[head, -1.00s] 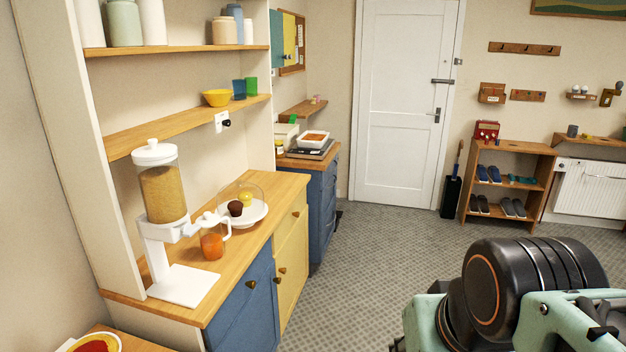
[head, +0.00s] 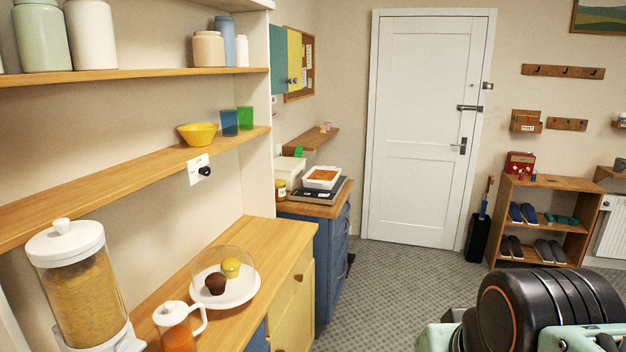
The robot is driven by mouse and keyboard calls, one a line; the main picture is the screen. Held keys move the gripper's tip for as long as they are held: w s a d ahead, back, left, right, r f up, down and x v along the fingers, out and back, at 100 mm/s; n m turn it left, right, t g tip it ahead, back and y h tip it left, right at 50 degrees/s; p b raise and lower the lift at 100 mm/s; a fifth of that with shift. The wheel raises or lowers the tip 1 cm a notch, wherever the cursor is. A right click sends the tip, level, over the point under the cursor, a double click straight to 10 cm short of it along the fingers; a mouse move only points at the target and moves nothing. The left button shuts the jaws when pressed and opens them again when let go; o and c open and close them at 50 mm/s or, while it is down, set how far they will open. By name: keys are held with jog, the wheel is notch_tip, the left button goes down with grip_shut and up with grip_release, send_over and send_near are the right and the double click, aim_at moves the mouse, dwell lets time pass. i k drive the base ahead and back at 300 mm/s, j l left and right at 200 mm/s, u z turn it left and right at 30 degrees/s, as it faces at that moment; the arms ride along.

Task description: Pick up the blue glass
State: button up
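The blue glass (head: 229,123) stands upright on the lower wooden shelf (head: 130,172) at the left, near that shelf's right end. A green glass (head: 245,118) stands just right of it and a yellow bowl (head: 197,134) just left of it. Part of my arm, black and pale green, shows at the lower right. My gripper is not in view, so I cannot see what it holds or how it is set.
Below the shelf, the counter holds a cereal dispenser (head: 72,285), a jug of orange drink (head: 177,326) and a plate of muffins (head: 232,291) under a clear dome. A black switch or knob (head: 204,171) is on the wall under the shelf. The floor (head: 385,290) ahead is clear.

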aim_at(229, 119)
jog(key=i, duration=1.2)
